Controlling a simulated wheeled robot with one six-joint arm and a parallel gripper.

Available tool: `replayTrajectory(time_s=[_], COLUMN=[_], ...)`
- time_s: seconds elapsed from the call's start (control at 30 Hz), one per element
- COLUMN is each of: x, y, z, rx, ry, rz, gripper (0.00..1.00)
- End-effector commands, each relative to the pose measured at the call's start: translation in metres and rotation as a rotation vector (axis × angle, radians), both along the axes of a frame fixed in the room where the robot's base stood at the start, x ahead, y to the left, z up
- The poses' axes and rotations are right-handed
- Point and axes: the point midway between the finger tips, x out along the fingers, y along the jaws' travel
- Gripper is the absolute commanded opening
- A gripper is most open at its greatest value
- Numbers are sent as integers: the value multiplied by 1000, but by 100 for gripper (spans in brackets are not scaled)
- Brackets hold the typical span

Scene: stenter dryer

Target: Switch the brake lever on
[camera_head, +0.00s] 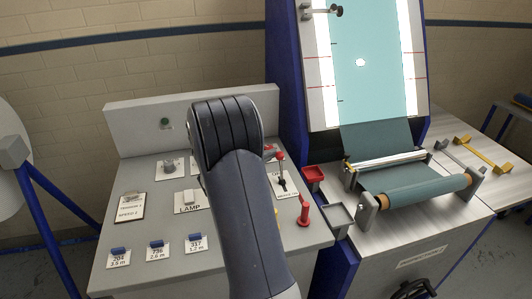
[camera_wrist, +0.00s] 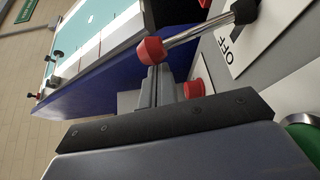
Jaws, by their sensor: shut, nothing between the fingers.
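The brake lever appears to be the red-knobbed lever (camera_head: 281,158) on a white plate at the right of the control panel, just right of my arm. In the wrist view the lever (camera_wrist: 186,37) has a metal shaft, a black base and a red knob. The word OFF is printed on the plate (camera_wrist: 262,45) beside it. My gripper (camera_wrist: 170,122) shows as a dark bar with screws across the lower wrist view; it is shut and empty. The knob is above it in that picture, with no visible contact. In the head view my arm hides the gripper.
A teal fabric roll (camera_head: 425,192) lies on the machine.

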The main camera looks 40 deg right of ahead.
Motion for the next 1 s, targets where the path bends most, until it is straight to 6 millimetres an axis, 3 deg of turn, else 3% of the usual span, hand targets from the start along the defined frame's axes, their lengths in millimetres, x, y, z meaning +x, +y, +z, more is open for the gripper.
replayTrajectory(time_s=[1.0], x=[-6], y=[4], z=[2], rx=[-40], ry=[-75], rz=[0], gripper=[0])
